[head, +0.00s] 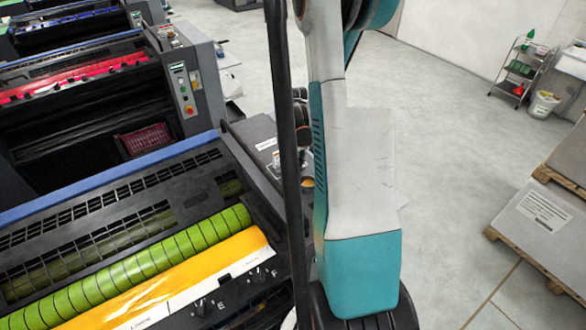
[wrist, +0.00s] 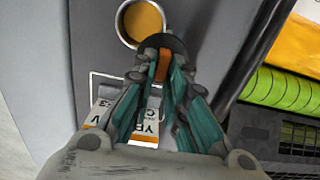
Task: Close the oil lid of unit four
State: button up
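The oil opening of the unit (wrist: 143,20) is a pale ring around amber oil, uncovered, at the top of the wrist view. A dark round piece, which looks like the oil lid (wrist: 176,42), stands at its lower right edge. My gripper (wrist: 162,64) has its teal fingers converging at that piece, with a small orange part between the tips. I cannot tell whether the tips grip it or only flank it. In the head view an amber spot (head: 307,182) shows beside my arm, which hides my fingers there.
A label (wrist: 145,128) lies on the grey housing beneath my fingers. In the head view, green rollers (head: 190,240) and a yellow sheet (head: 190,272) lie at left. A control panel (head: 183,90) stands behind. Pallets (head: 545,215) stand at right; grey floor (head: 450,130) is free between.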

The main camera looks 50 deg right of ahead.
grip_shut()
jog(key=m+b, duration=0.1)
jog(key=d+m+b, duration=0.1)
jog(key=m+b, duration=0.1)
jog(key=m, duration=0.1)
jog(key=shift+s+d+f, duration=0.15)
jog(key=shift+s, duration=0.2)
jog(key=m+b, duration=0.1)
jog(key=m, duration=0.1)
jog(key=s+d+m+b, duration=0.1)
jog(key=m, duration=0.1)
jog(key=shift+s+m, duration=0.15)
jog(key=shift+m, duration=0.25)
jog(key=m, duration=0.1)
jog(key=s+m+b, duration=0.1)
jog(key=m, duration=0.1)
jog(key=m+b, duration=0.1)
jog(key=shift+s+d, duration=0.25)
jog(key=shift+d, duration=0.05)
jog(key=m, duration=0.1)
jog(key=s+m, duration=0.1)
jog(key=m, duration=0.1)
jog(key=m+b, duration=0.1)
jog(key=m, duration=0.1)
jog(key=shift+s+a, duration=0.1)
jog(key=shift+s, duration=0.2)
jog(key=shift+m, duration=0.3)
jog(key=o, duration=0.7)
grip_release()
